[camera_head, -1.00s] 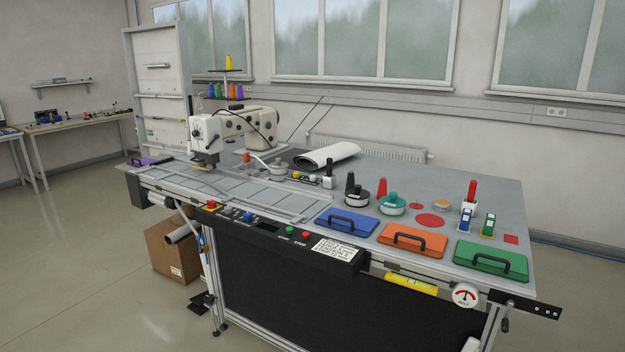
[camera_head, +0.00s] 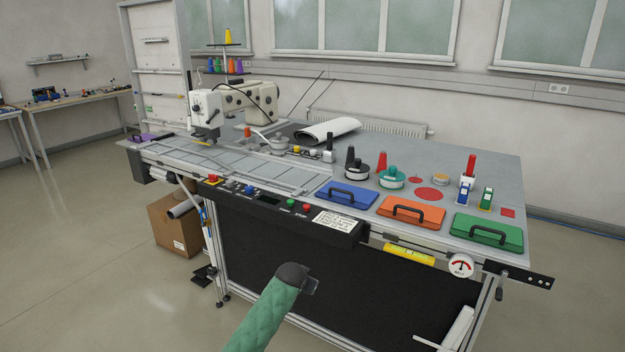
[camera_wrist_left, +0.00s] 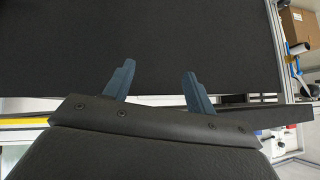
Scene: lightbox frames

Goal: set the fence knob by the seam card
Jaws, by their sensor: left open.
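A white printed card (camera_head: 337,221), which may be the seam card, lies on the front control panel; its text is too small to read. I cannot tell which part is the fence knob. Small blue and red knobs or buttons (camera_head: 249,217) sit on the panel left of the card. My left gripper (camera_head: 311,284) is low in front of the table's black front panel, below the card and apart from it. In the left wrist view, its two blue fingers (camera_wrist_left: 158,69) are spread and empty before the dark panel. My right gripper is out of view.
Blue (camera_head: 346,196), orange (camera_head: 411,212) and green (camera_head: 486,233) handled plates lie along the table's front edge. A sewing machine (camera_head: 234,104) stands behind at left. A yellow bar (camera_head: 408,254), a dial gauge (camera_head: 461,266) and a black bracket (camera_head: 530,279) stick out at the front right.

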